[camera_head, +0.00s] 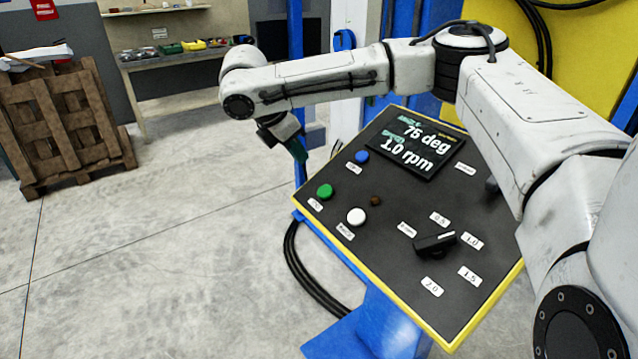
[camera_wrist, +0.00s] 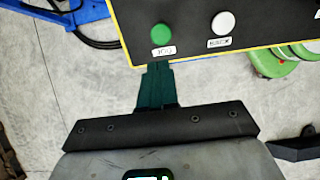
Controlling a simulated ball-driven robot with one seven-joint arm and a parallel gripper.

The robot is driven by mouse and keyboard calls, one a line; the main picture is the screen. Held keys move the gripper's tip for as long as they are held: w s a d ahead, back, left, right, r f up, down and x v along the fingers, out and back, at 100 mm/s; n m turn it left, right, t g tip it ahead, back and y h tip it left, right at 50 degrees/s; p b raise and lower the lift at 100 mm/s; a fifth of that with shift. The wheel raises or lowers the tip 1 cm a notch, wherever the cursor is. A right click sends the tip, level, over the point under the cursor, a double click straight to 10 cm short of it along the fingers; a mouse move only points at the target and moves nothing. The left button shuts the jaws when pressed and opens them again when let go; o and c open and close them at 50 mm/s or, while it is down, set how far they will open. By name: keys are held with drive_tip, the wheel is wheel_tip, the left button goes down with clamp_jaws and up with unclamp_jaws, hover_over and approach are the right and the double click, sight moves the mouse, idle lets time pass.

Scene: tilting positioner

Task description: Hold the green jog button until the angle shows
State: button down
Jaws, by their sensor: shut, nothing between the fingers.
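The green jog button (camera_head: 324,191) sits on the left side of a black, yellow-edged control panel (camera_head: 390,266). It also shows in the wrist view (camera_wrist: 161,34), with a JOG label below it. The display (camera_head: 413,146) reads 76 deg and 1.0 rpm. My gripper (camera_head: 300,152) hangs beyond the panel's upper left edge, apart from the green button. In the wrist view, my dark green fingers (camera_wrist: 157,66) are shut and empty, and their tips lie just below the JOG label in the picture. Their height over the panel is hard to tell.
A white button (camera_head: 357,216) and a blue button (camera_head: 362,157) flank the green one. A black speed knob (camera_head: 436,243) is on the panel's lower right. A blue post (camera_head: 297,80) stands behind my gripper. Open concrete floor lies left of the panel.

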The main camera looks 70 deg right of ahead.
sight(324, 190)
drive_tip(key=p+x, duration=0.1)
drive_tip(key=x, duration=1.1)
drive_tip(key=shift+f, duration=0.1)
